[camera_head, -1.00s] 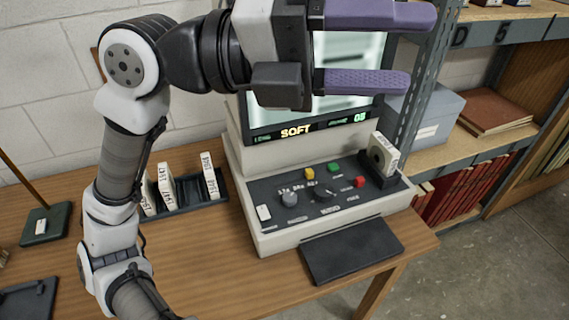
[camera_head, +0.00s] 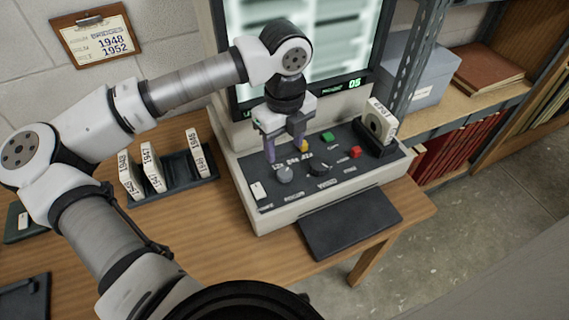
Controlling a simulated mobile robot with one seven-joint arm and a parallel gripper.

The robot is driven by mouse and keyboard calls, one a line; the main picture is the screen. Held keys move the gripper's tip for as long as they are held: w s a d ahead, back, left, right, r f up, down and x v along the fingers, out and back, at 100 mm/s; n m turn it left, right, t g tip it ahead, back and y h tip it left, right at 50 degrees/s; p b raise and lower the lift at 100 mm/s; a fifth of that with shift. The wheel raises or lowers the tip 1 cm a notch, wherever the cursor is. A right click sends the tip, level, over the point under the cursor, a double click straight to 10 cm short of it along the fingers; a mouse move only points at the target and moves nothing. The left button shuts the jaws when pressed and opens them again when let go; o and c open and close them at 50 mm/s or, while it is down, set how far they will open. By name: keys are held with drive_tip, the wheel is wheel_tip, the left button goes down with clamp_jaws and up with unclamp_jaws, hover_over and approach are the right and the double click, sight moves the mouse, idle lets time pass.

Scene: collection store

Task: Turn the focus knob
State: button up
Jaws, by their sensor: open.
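The focus knob (camera_head: 285,175) is a round grey dial at the left of the reader's dark sloping control panel (camera_head: 345,184). A second, darker knob (camera_head: 320,169) is to its right. My gripper (camera_head: 285,154) points down over the panel, just behind and above the focus knob, with its purple fingers apart and nothing between them. I cannot tell if a fingertip touches the panel. The reader's lit screen (camera_head: 340,45) shows blurred pale bands. Part of the strip below it is hidden by my arm; a green "05" shows at its right.
Yellow, green (camera_head: 328,137) and red (camera_head: 355,152) buttons sit close to the knobs. A boxed reel (camera_head: 380,122) stands at the panel's right end. A rack of several labelled boxes (camera_head: 152,167) is to the left. A dark flat plate (camera_head: 349,221) lies in front.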

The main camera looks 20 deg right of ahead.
sight(285, 172)
wheel_tip(285, 172, down, 8)
drive_tip(key=shift+f+p, duration=0.25)
drive_tip(key=shift+p, duration=0.5)
drive_tip(key=c, duration=1)
drive_tip(key=m+b, duration=0.1)
drive_tip(key=b, duration=0.2)
drive_tip(key=shift+w+f, duration=0.1)
drive_tip(key=shift+f, duration=0.3)
drive_tip(key=m+b, duration=0.1)
drive_tip(key=b, duration=0.1)
drive_tip(key=shift+b, duration=0.4)
drive_tip(key=shift+r+m+b, duration=0.2)
drive_tip(key=shift+m+b, duration=0.6)
drive_tip(key=shift+r, duration=0.2)
